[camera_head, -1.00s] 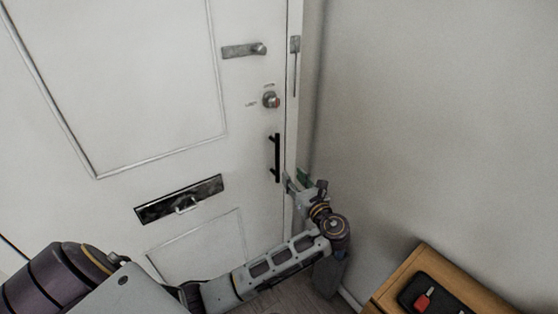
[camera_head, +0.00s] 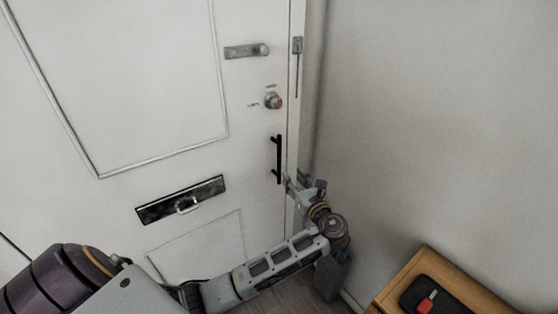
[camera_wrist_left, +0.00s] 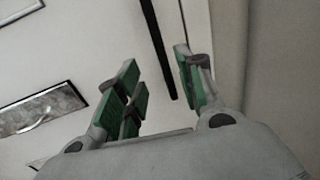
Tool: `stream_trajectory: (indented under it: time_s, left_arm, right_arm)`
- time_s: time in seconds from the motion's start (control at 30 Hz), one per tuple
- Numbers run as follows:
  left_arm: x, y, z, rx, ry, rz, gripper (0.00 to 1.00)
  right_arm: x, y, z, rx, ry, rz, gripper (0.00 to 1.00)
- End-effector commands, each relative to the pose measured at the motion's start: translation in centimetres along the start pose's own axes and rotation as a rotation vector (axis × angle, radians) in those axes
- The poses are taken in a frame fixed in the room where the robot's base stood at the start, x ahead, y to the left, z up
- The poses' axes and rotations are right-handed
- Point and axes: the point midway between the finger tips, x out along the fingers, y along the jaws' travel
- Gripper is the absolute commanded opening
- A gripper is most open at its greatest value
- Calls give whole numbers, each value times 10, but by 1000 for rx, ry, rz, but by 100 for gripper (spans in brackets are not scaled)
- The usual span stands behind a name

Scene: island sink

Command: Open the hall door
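The white hall door (camera_head: 120,80) fills the left and middle of the head view and looks shut against its frame. A black vertical bar handle (camera_head: 278,160) sits near its right edge, below a round lock knob (camera_head: 273,101). My left gripper (camera_head: 293,183) is at the lower end of this handle. In the left wrist view the bar handle (camera_wrist_left: 158,45) runs down between the green-padded fingers of the left gripper (camera_wrist_left: 160,90). The fingers are spread apart, and the handle's lower end shows in the gap. Contact is not visible. My right gripper is out of view.
A metal latch (camera_head: 247,51) is higher on the door, and a black letter slot (camera_head: 180,199) is lower left. A bare wall (camera_head: 440,110) stands close to the right. A wooden cabinet (camera_head: 400,275) with a black tray and red item is at lower right.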

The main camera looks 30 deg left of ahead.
Motion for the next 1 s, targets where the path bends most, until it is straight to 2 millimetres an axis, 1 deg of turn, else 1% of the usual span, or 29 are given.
stream_trajectory:
  time_s: [0.03,0.17,0.7,0.9,1.0]
  left_arm:
    - [5,0,0,0,-1,2,37]
    - [20,1,0,0,-1,2,37]
    - [91,1,0,0,-1,2,37]
    - [113,0,0,-1,-1,1,37]
    - [120,0,0,-1,0,1,37]
  right_arm:
    - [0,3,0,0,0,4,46]
    - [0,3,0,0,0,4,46]
    - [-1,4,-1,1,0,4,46]
    - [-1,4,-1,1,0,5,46]
    - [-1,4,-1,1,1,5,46]
